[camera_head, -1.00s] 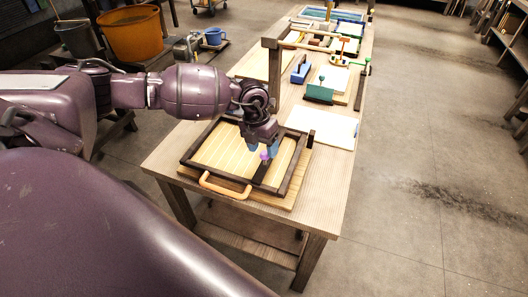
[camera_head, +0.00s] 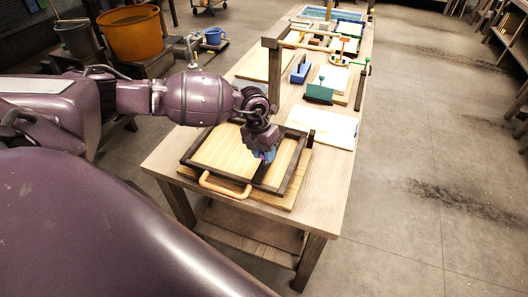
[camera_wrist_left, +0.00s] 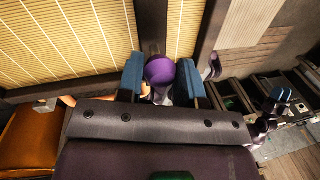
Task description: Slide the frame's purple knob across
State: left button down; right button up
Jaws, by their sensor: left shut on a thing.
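A wooden frame with a dark border (camera_head: 213,136) and a pale ribbed panel lies flat on the table's near end. A dark bar (camera_wrist_left: 151,22) crosses it, and the round purple knob (camera_wrist_left: 160,70) stands at this bar. My left gripper (camera_wrist_left: 160,78) is shut on the knob, with one blue fingertip on each side of it. In the head view the left gripper (camera_head: 264,156) points down over the frame's right part and mostly hides the knob. At the right edge of the left wrist view, a purple part with blue tips looks like my right gripper (camera_wrist_left: 280,98); its opening is unclear.
A tan curved handle (camera_head: 224,188) is on the frame's near side. A dark upright post (camera_head: 273,75) stands behind the frame. White sheets (camera_head: 323,126), a green block (camera_head: 319,93) and a blue block (camera_head: 300,70) lie farther back. The floor at right is clear.

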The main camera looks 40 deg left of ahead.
pick_arm(q)
jog(key=shift+a, duration=0.15)
jog(key=s+a, duration=0.1)
jog(key=a, duration=0.5)
jog(key=s+a+b, duration=0.1)
jog(key=s+a, duration=0.1)
jog(key=a, duration=0.5)
jog(key=s+a, duration=0.1)
jog(key=a, duration=0.5)
jog(key=shift+s+a, duration=0.35)
jog(key=shift+a, duration=0.05)
jog(key=shift+s+a+r, duration=0.1)
jog(key=shift+s+a, duration=0.1)
jog(key=shift+a, duration=0.55)
